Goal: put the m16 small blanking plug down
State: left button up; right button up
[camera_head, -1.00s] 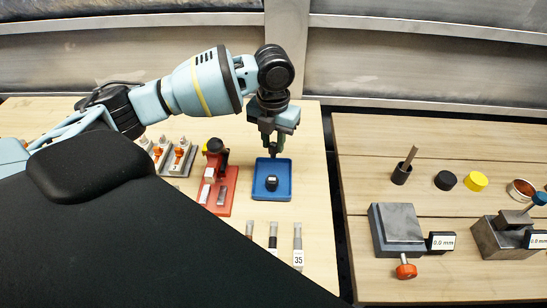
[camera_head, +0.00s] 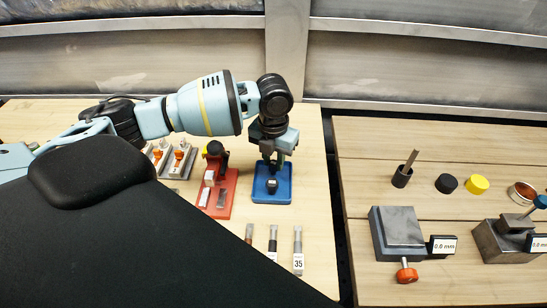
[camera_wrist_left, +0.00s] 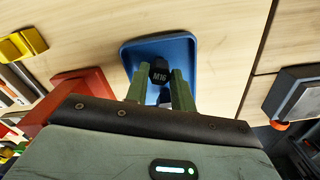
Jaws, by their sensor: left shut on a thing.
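The M16 small blanking plug (camera_wrist_left: 160,72) is a dark hex piece marked "M16", held between the green fingertips of my left gripper in the left wrist view. My left gripper (camera_head: 273,167) is shut on it, over the blue tray (camera_head: 285,193); the tray also shows in the left wrist view (camera_wrist_left: 186,48). I cannot tell whether the plug touches the tray floor. Another small dark piece (camera_head: 272,187) sits in the tray, partly hidden between the fingers in the left wrist view. My right gripper is out of view.
A red fixture (camera_head: 222,200) stands close to the left of the tray. Several labelled tubes (camera_head: 298,250) lie in front. A gap separates this table from the right one, which holds vices (camera_head: 398,232), a black cap (camera_head: 446,183) and a yellow cap (camera_head: 477,184).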

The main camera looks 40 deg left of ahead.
aim_at(274, 163)
pick_arm(q)
jog(key=o, duration=1)
jog(key=shift+f, duration=0.1)
jog(key=shift+c, duration=0.2)
notch_tip(274, 163, up, 12)
jog(key=shift+p, duration=0.35)
